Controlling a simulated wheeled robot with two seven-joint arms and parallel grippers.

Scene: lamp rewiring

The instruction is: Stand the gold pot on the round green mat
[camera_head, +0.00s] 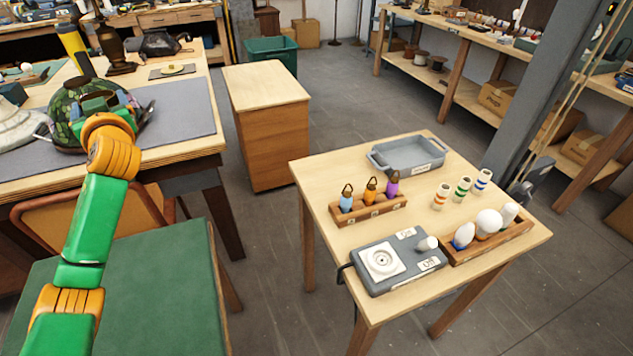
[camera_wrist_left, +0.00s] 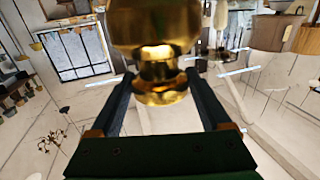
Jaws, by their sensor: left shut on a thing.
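In the left wrist view, a shiny gold pot (camera_wrist_left: 155,25) with a narrow neck and a flared end fills the top middle. My left gripper (camera_wrist_left: 160,76) is shut on it at the narrow part, with one dark finger on each side. In the head view, my left gripper (camera_head: 104,104) is over the left workbench, in front of a domed green stained-glass shade (camera_head: 64,112). The gold pot is hidden there behind my arm and gripper. I cannot make out a round green mat in either view. My right gripper is not in view.
A dark lamp base (camera_head: 115,50) stands behind my gripper on the workbench (camera_head: 185,150). A small plate with a yellow disc (camera_head: 172,70) lies to its right. A separate table (camera_head: 335,243) at right holds bulbs, a socket tester (camera_head: 395,262) and a grey tray (camera_head: 405,155).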

